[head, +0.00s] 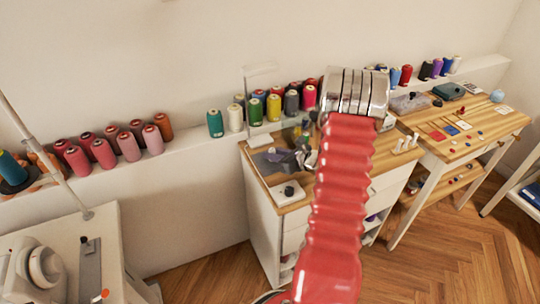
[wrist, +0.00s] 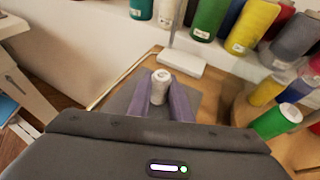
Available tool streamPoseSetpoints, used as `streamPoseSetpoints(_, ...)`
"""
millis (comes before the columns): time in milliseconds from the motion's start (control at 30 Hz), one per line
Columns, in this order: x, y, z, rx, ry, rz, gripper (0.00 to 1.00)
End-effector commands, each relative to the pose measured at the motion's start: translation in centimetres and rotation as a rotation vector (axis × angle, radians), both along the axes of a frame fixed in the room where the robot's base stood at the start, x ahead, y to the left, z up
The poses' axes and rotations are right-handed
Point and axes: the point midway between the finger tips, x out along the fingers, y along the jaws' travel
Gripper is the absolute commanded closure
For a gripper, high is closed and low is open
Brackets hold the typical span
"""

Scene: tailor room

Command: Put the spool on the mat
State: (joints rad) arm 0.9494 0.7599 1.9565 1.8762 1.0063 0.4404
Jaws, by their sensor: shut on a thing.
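A small white spool (wrist: 160,86) stands upright between the two purple-grey fingers of my gripper (wrist: 160,102) in the wrist view. The gripper is shut on it. A grey mat (wrist: 122,98) lies on the wooden tabletop beneath and around the fingers. I cannot tell whether the spool's base touches the mat. In the head view my gripper (head: 288,158) is low over the left part of the white cabinet's wooden top, with the mat (head: 262,161) beside it. My red arm hides part of the tabletop, and I cannot make out the spool there.
A white lamp base (wrist: 182,68) stands behind the mat. More cones line the wall ledge. A white block with a dark knob (head: 289,191) sits at the cabinet's front edge.

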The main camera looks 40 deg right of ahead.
Motion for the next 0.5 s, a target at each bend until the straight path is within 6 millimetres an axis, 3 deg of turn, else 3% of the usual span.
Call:
streamPoseSetpoints(33, 0.00, 0.01, -0.15, 0.000, 0.000, 0.000, 1.00)
streamPoseSetpoints(67, 0.01, 0.01, -0.10, 0.000, 0.000, 0.000, 0.80)
streamPoseSetpoints(100, 0.01, 0.01, -0.09, 0.000, 0.000, 0.000, 0.77)
streamPoseSetpoints(300, 0.01, 0.03, -0.09, 0.000, 0.000, 0.001, 0.63)
streamPoseSetpoints(500, 0.02, 0.04, -0.09, 0.000, 0.000, 0.001, 0.63)
